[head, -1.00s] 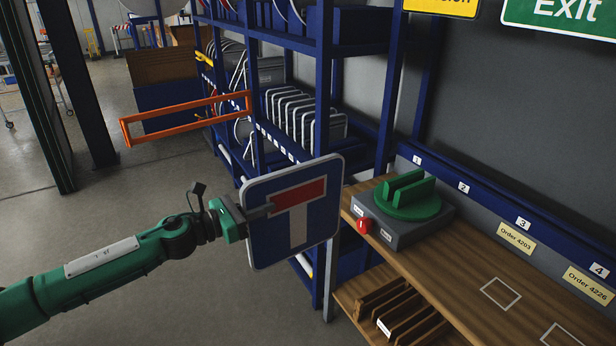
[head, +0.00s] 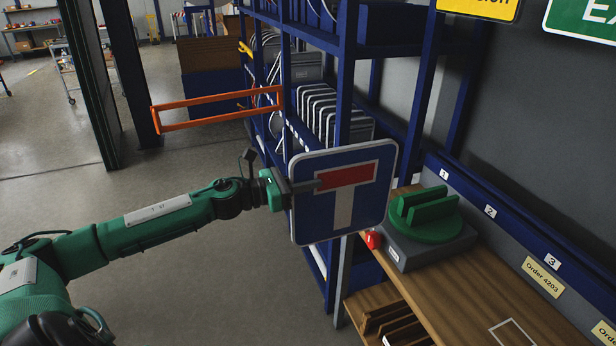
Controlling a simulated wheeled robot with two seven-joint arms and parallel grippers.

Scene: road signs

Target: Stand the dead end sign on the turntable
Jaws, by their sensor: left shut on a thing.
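The dead end sign (head: 320,213) is a blue square plate with a white stem and a red bar. My left gripper (head: 305,187) is shut on it at the plate's left part, and holds it upright in the air, left of the workbench. The turntable (head: 425,214) is a green disc with two upright green ribs and a slot between them. It sits on a grey box with a red button (head: 373,239), on the bench. The sign hides a little of the box's left side. The slot is empty. My right gripper is not in view.
A blue rack (head: 343,100) with several grey-edged plates (head: 335,115) stands behind the sign. An orange barrier arm (head: 215,110) sticks out left of it. The wooden bench (head: 460,285) is clear in front of the turntable. A slotted wooden holder (head: 385,318) sits below.

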